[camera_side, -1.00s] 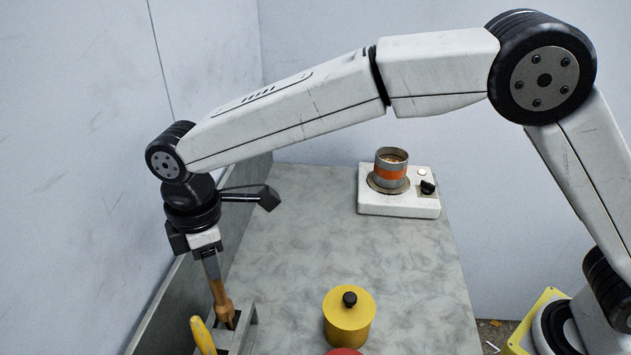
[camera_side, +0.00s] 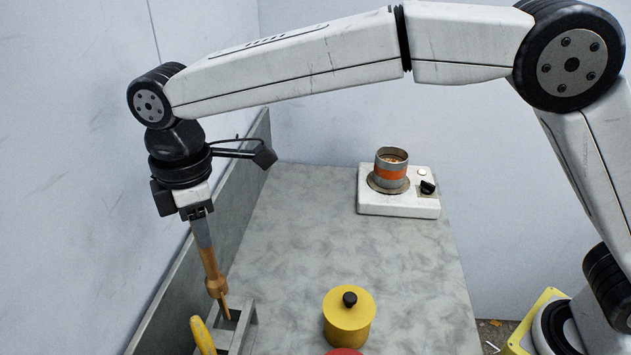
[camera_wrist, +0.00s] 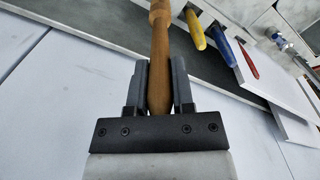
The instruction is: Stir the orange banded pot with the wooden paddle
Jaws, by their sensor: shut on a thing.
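My gripper (camera_side: 203,234) is shut on the handle of the wooden paddle (camera_side: 213,276), which hangs downward and slightly tilted. The paddle's lower end is at the grey holder (camera_side: 249,327); I cannot tell whether its tip is clear of the slot. In the wrist view the paddle (camera_wrist: 159,60) runs between the two fingers of my gripper (camera_wrist: 160,75). The orange banded pot (camera_side: 391,172) is a grey metal can with an orange band, open at the top with brownish contents. It stands on a white hotplate (camera_side: 372,208) at the far end of the bench, away from my gripper.
A yellow lidded pot (camera_side: 348,318) with a black knob stands at the front, beside a partly seen red thing (camera_side: 344,352). A yellow-handled tool (camera_side: 202,336) is at the holder. A raised grey wall (camera_side: 190,275) edges the bench's left. The bench middle (camera_side: 340,250) is clear.

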